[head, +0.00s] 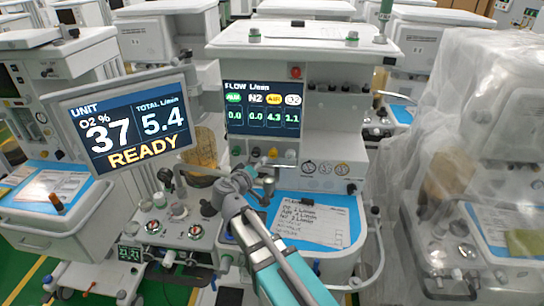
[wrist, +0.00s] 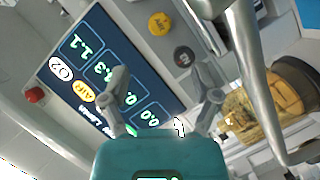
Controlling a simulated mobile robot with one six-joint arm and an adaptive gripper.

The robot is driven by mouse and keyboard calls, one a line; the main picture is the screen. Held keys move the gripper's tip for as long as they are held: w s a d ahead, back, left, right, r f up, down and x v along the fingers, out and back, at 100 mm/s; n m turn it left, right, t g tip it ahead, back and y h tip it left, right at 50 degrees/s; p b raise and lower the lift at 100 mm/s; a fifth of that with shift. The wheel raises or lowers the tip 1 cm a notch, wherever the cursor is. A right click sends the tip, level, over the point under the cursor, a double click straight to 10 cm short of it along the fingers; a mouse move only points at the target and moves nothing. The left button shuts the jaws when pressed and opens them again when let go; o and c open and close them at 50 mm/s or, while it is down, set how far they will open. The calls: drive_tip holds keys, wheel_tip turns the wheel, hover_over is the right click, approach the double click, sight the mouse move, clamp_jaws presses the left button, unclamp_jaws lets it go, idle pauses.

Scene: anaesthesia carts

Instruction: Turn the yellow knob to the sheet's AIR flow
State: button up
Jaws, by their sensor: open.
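The yellow knob (head: 273,152) is in the row of knobs under the flow display (head: 263,108). In the wrist view the yellow knob (wrist: 158,24), marked AIR, is at the top, beyond my fingertips. The display reads AIR 4.3 and O2 1.1, with the other two flows at 0.0. The sheet (head: 318,222) lies on the blue work surface; it has handwritten O2 and AIR lines, but their figures are too small to read surely. My gripper (head: 243,181) is open and empty, below and left of the yellow knob. Its spread fingers show in the wrist view (wrist: 165,85), touching no knob.
The unit's monitor (head: 125,122) on the left reads O2 37%, total 5.4 and READY. Other knobs flank the yellow one, including a dark knob (wrist: 184,56). A metal pipe (wrist: 255,75) passes close on the right in the wrist view. A plastic-covered cart (head: 480,140) stands right.

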sight(272, 156)
drive_tip(key=b+x, duration=0.2)
drive_tip(key=x, duration=0.9)
drive_tip(key=shift+w+f, duration=0.1)
drive_tip(key=shift+w, duration=0.05)
drive_tip(key=c, duration=1.1)
drive_tip(key=shift+b, duration=0.3)
